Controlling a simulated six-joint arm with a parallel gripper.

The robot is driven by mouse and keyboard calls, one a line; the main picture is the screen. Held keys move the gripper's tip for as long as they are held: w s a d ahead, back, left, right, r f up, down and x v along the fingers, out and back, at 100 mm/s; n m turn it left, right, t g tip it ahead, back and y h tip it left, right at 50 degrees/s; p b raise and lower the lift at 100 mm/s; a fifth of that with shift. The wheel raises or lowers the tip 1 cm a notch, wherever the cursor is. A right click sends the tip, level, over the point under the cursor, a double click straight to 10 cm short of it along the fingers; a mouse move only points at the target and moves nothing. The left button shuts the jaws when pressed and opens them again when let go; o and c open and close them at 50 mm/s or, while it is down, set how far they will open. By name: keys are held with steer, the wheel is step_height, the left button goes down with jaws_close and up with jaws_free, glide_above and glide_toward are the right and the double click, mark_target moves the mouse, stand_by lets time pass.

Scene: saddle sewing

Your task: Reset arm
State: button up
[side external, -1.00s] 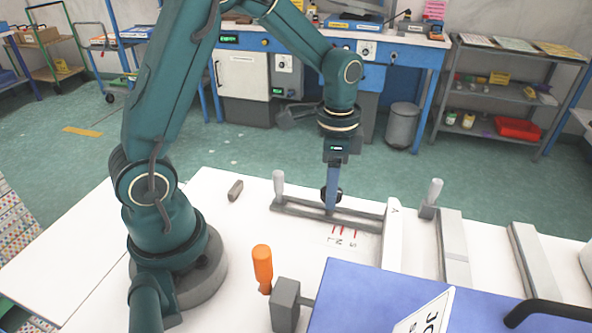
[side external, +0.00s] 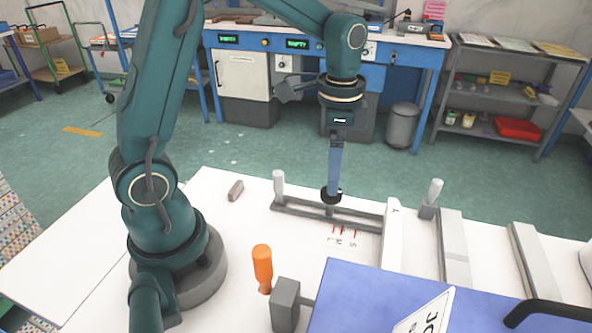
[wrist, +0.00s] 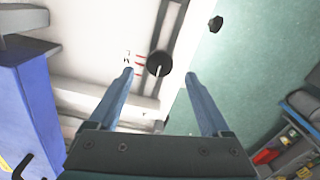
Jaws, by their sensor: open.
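My gripper (side external: 334,188) is open, its blue fingers pointing down above the table. In the wrist view the two fingers are spread apart (wrist: 160,75), with nothing held between them. A black round knob (side external: 331,196) on a grey slotted bar (side external: 300,209) lies under the fingertips. The knob also shows in the wrist view (wrist: 159,63), between and beyond the fingertips. Red marks with letters (side external: 342,229) are on the white surface in front of the bar.
A grey upright handle (side external: 279,185) stands at the bar's left end, and a white block (side external: 393,238) at its right. An orange handle (side external: 262,265), a blue panel (side external: 350,300) and grey rails (side external: 453,250) are nearby.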

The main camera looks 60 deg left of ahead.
steer(key=shift+r, duration=0.3)
steer(key=shift+r, duration=0.1)
steer(key=s+d+r+n+t, duration=0.1)
steer(key=s+r+n+t, duration=0.1)
steer(key=s, duration=0.4)
steer(key=s+d+r+n+t, duration=0.2)
steer(key=s+r+n+t, duration=0.1)
steer(key=s, duration=0.3)
steer(key=shift+d+r+n+t, duration=0.3)
steer(key=shift+r+n, duration=0.1)
steer(key=shift+n, duration=0.5)
